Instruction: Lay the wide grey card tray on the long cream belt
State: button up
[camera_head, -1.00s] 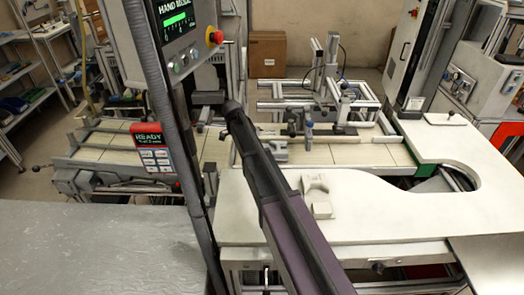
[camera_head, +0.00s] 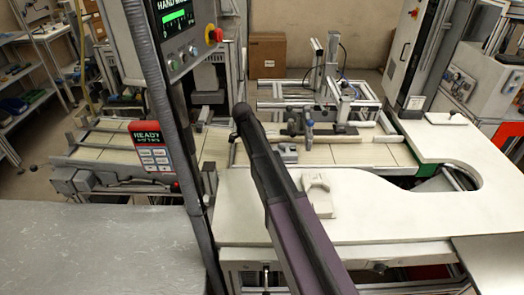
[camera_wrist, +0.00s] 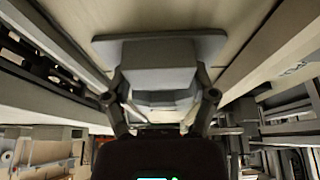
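The wide grey card tray (camera_wrist: 160,50) fills the upper middle of the wrist view, a flat plate with a blocky body. My gripper (camera_wrist: 162,95) has its dark fingers against both sides of that body and is shut on it. The long cream belt (camera_head: 350,155) runs across the middle of the head view, with thin dark seams. Its pale surface (camera_wrist: 240,15) lies behind the tray in the wrist view. Whether tray and belt touch I cannot tell. In the head view my arm hides most of the gripper area; a small grey part shows beside it.
A pale worktop (camera_head: 400,205) with a curved cut-out lies in front of the belt, bearing a small whitish block (camera_head: 318,190). A dark post and a red-framed READY panel (camera_head: 150,145) stand at left. A metal frame (camera_head: 325,90) stands behind the belt.

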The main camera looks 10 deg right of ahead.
jog(key=shift+o, duration=1.3)
jog(key=shift+r, duration=0.15)
jog(key=p+v, duration=0.5)
jog(key=v, duration=0.1)
jog(key=shift+d+p, duration=0.1)
jog(key=shift+p, duration=0.3)
jog(key=p+v, duration=0.5)
jog(key=v, duration=0.1)
